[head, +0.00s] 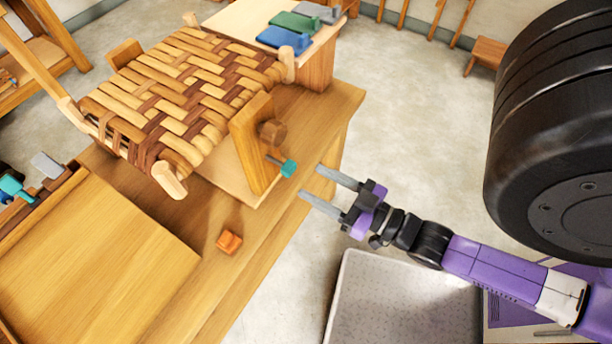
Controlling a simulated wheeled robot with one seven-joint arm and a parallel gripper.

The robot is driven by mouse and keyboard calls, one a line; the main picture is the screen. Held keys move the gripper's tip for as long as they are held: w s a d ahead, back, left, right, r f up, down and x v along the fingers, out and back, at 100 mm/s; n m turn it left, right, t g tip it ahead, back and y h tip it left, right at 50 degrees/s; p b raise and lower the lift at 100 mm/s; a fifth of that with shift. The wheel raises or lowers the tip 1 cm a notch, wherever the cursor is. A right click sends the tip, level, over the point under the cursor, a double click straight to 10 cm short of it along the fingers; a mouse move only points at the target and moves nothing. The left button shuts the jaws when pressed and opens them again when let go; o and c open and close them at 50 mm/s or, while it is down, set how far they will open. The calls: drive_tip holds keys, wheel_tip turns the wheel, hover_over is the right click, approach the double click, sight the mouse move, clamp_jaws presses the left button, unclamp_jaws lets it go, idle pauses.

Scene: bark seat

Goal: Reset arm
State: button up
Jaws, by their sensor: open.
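My gripper (311,181) is open, with its two grey fingers apart and nothing between them. It is at the right edge of the wooden workbench (285,240), pointing left toward a woven bark seat (185,90). My purple and black arm (480,265) reaches in from the lower right. A small teal-ended piece (288,168) sticks out near a round wooden knob (272,132) on the seat's upright wooden stand, just left of the fingertips. I cannot tell whether the fingertips touch anything.
An orange block (229,241) lies on the bench. Blue, green and grey tools (284,37) lie on a pale table behind. A tray with teal and grey tools (45,165) is at the left. A grey speckled bin (400,300) stands below my arm. Open floor shows at upper right.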

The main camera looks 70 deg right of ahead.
drive_tip(key=shift+s+a, duration=0.1)
drive_tip(key=shift+s, duration=0.15)
idle(0.4)
drive_tip(key=s+a+r+n+g+y, duration=0.1)
drive_tip(key=a+r+y, duration=0.1)
drive_tip(key=a, duration=0.5)
drive_tip(key=s+a+r+n+g+y, duration=0.1)
drive_tip(key=a+r+n+y, duration=0.1)
drive_tip(key=a, duration=0.5)
wheel_tip(320, 180, up, 2)
drive_tip(key=shift+r+g+y, duration=0.1)
drive_tip(key=shift+g+y, duration=0.2)
drive_tip(key=shift+y, duration=0.2)
idle(1.2)
